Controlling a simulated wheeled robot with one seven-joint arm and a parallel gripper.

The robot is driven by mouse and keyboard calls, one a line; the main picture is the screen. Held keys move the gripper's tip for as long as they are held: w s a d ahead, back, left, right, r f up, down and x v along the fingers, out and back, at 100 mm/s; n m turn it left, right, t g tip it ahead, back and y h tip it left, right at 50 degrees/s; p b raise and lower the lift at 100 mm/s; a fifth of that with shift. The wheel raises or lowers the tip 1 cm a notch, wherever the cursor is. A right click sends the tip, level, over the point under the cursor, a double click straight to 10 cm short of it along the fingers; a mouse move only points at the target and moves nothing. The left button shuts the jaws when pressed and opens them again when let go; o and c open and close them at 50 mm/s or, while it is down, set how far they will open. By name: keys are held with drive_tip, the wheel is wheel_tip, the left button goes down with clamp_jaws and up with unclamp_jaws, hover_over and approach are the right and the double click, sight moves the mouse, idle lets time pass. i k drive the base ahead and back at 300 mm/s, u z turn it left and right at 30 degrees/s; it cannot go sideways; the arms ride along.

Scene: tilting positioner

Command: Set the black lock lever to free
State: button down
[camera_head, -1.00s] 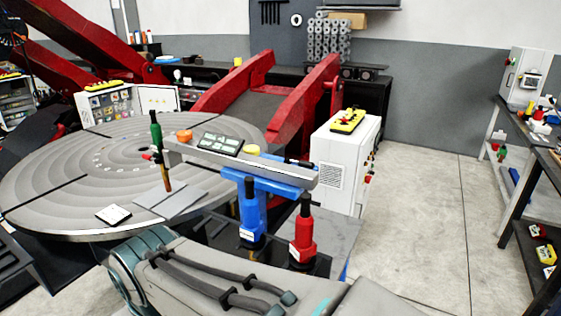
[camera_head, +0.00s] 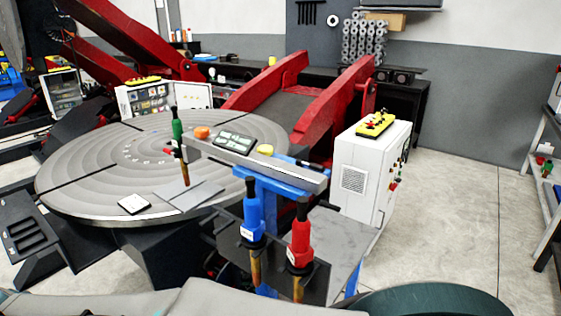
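I cannot pick out the black lock lever with certainty. A small dark bar (camera_head: 309,164) lies at the right end of a grey beam (camera_head: 290,170), too small to identify. The round grey turntable (camera_head: 80,190) of the positioner fills the left, lying about level, with red arms (camera_head: 335,105) behind it. A white control cabinet (camera_head: 358,180) stands to the right, with a yellow control box (camera_head: 375,124) on top and small coloured controls on its right side. My gripper is out of view; only grey and teal parts of my arm show along the bottom edge.
A green-handled tool (camera_head: 177,128) stands at the beam's left end. Blue (camera_head: 252,215) and red (camera_head: 300,240) torch-like tools stand upright in front of the beam. A dark workbench (camera_head: 405,110) runs along the back wall. Grey floor (camera_head: 450,220) is clear right of the cabinet.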

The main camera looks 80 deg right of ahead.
sight(299, 162)
drive_tip(key=z, duration=0.05)
drive_tip(key=i, duration=1.1)
drive_tip(key=z, duration=3.85)
drive_tip(key=i, duration=0.5)
drive_tip(key=u, duration=0.05)
drive_tip(key=k, duration=1)
drive_tip(key=z, duration=0.35)
drive_tip(key=i, duration=0.7)
drive_tip(key=u, duration=0.1)
